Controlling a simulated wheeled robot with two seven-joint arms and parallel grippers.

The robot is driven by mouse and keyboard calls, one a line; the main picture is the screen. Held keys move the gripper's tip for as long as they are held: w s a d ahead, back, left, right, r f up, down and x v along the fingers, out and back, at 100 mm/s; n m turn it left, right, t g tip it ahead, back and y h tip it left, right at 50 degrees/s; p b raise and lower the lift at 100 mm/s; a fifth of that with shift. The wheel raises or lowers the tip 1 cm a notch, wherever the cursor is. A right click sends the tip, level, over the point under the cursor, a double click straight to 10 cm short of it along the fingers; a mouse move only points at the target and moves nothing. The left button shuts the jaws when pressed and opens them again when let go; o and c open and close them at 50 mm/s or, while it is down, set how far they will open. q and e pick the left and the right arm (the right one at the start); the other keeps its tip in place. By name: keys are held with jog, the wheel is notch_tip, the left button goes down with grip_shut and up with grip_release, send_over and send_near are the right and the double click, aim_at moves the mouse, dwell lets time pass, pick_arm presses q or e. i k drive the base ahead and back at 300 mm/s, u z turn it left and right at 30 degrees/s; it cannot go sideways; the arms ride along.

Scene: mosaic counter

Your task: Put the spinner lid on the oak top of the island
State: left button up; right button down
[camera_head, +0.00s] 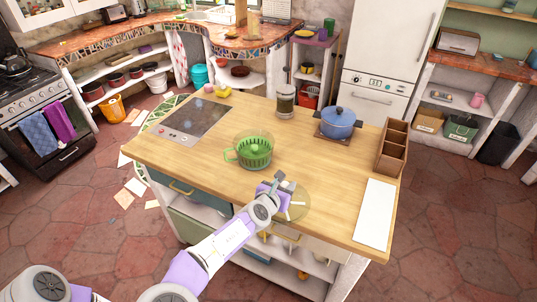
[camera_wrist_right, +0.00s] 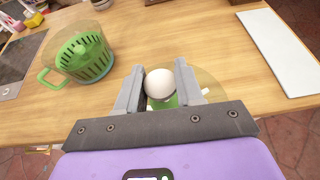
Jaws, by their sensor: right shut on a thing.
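The spinner lid (camera_head: 296,204) is a clear round disc with a white knob (camera_wrist_right: 159,83) and some green beneath. My right gripper (camera_head: 283,182) is shut on the knob, with one finger on each side in the right wrist view (camera_wrist_right: 162,92). In the head view the lid overlaps the front edge of the oak top (camera_head: 210,174); I cannot tell its exact height above it. The green spinner bowl (camera_head: 252,152) with its basket stands on the oak top, left of and beyond the lid; it also shows in the wrist view (camera_wrist_right: 82,58). My left gripper is out of view.
A white board (camera_head: 374,213) lies at the right end of the oak top, near a wooden organiser (camera_head: 392,148). A blue pot (camera_head: 338,122), a jar (camera_head: 286,101) and a dark hob (camera_head: 195,119) stand further back. Bare oak lies between bowl and board.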

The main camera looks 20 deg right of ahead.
aim_at(319, 189)
jog(key=u, duration=2.25)
jog(key=k, duration=2.05)
jog(key=z, duration=1.7)
jog(key=i, duration=0.5)
